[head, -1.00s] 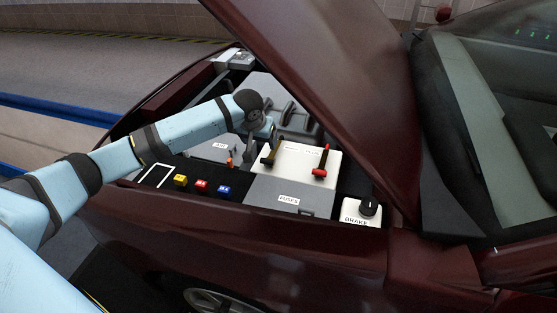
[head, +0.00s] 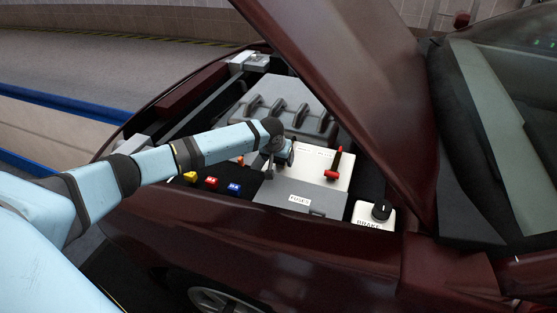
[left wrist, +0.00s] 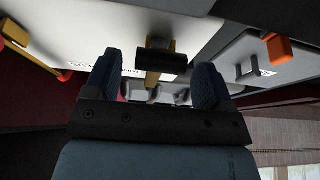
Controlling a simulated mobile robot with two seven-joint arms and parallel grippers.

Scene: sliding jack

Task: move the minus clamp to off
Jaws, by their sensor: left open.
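The minus clamp shows in the left wrist view as a black handle (left wrist: 160,66) on a yellow stem, by the white battery panel (left wrist: 85,22). In the head view my left gripper (head: 272,165) covers it. In the left wrist view my left gripper (left wrist: 155,75) is open, with one dark finger on each side of the handle and visible gaps between. I cannot tell how deep the handle sits between the fingers. The panel (head: 318,157) also carries a red clamp (head: 335,165) to the right in the head view. My right gripper is not in view.
A brake knob (head: 381,210) is at the right. The raised hood (head: 345,70) hangs over the bay. An orange lever (left wrist: 277,48) shows in the left wrist view.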

